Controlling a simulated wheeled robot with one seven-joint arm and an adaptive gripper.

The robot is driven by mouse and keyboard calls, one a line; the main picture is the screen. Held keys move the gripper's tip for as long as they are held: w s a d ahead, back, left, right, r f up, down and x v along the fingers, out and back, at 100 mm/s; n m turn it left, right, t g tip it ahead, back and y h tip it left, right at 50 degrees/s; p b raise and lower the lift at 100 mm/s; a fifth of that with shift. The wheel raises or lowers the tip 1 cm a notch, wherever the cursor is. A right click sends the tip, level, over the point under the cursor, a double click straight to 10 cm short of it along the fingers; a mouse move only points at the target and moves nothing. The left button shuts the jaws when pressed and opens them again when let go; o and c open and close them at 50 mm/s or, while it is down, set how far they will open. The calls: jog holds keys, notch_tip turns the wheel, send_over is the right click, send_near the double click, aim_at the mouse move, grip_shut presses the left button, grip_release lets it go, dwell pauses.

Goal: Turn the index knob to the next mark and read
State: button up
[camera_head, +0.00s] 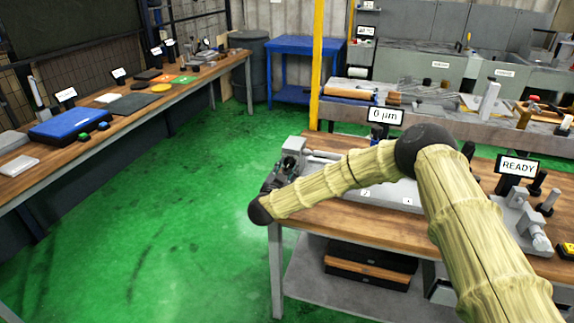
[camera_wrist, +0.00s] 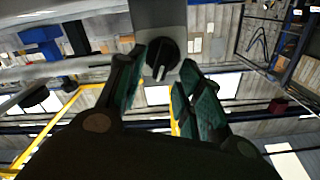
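The black round index knob (camera_wrist: 162,56) with a white pointer line sits on the end of a grey block (camera_wrist: 158,14) in the wrist view. My gripper (camera_wrist: 163,66) is open, with its teal-padded fingers on either side of the knob and gaps visible beside it. I cannot tell how deep the knob lies between the fingertips. In the head view my gripper (camera_head: 284,173) is at the grey block (camera_head: 294,145) on the bench's left end, and the knob is hard to make out. A display (camera_head: 385,116) behind reads a single digit, 0 or 6, then µm.
A READY sign (camera_head: 517,166) and a grey metal fixture (camera_head: 520,212) stand at the right of the wooden bench (camera_head: 325,213). My arm crosses above the bench. A long side table (camera_head: 120,117) is at left. The green floor (camera_head: 180,215) between is clear.

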aim_at(288, 165)
jog(key=shift+x, duration=1.05)
jog(key=shift+c, duration=0.4)
grip_shut()
